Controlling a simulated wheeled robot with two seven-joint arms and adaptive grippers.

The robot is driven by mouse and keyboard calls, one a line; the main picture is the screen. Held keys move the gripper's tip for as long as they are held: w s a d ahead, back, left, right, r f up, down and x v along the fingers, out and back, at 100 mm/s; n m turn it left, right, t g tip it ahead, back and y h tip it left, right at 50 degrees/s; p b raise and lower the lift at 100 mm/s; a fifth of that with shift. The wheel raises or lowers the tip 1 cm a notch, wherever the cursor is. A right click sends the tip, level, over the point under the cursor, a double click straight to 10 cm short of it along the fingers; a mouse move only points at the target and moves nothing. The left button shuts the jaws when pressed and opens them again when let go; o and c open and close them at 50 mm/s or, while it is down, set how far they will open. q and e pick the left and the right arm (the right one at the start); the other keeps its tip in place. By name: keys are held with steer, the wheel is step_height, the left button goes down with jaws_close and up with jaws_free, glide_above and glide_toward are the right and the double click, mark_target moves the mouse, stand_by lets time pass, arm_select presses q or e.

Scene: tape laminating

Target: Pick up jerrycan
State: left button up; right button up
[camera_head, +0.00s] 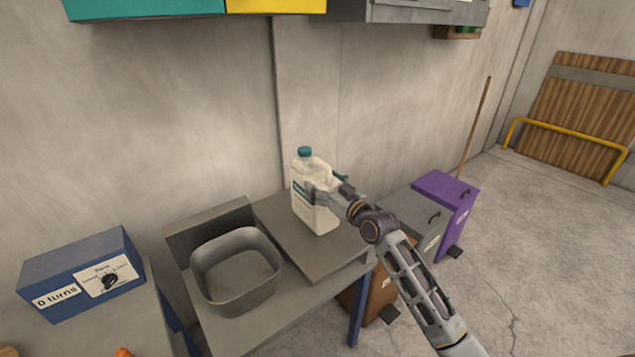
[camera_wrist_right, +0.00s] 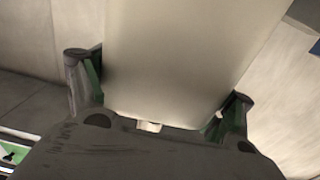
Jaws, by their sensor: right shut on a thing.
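The jerrycan (camera_head: 318,217) is white with a teal cap and a green label. It is upright at the right part of the grey table, by the wall. My right gripper (camera_head: 326,194) reaches it from the right and is shut on its body. In the right wrist view the jerrycan (camera_wrist_right: 185,60) fills the space between the two fingers of the right gripper (camera_wrist_right: 160,105). I cannot tell whether its base touches the table top. My left gripper is not in view.
A grey basin (camera_head: 236,272) sits left of the jerrycan on the table (camera_head: 290,318). A blue box (camera_head: 80,272) with a dial stands farther left. Purple (camera_head: 446,205) and grey (camera_head: 408,215) bins stand on the floor to the right. Cabinets (camera_head: 150,8) hang above.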

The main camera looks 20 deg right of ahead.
steer(key=v, duration=0.8)
steer(key=shift+s+r, duration=0.15)
steer(key=shift+s, duration=0.05)
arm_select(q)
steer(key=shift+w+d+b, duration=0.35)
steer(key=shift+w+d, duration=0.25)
arm_select(e)
steer(key=v, duration=0.4)
steer(key=shift+s+d, duration=0.1)
steer(key=shift+s, duration=0.1)
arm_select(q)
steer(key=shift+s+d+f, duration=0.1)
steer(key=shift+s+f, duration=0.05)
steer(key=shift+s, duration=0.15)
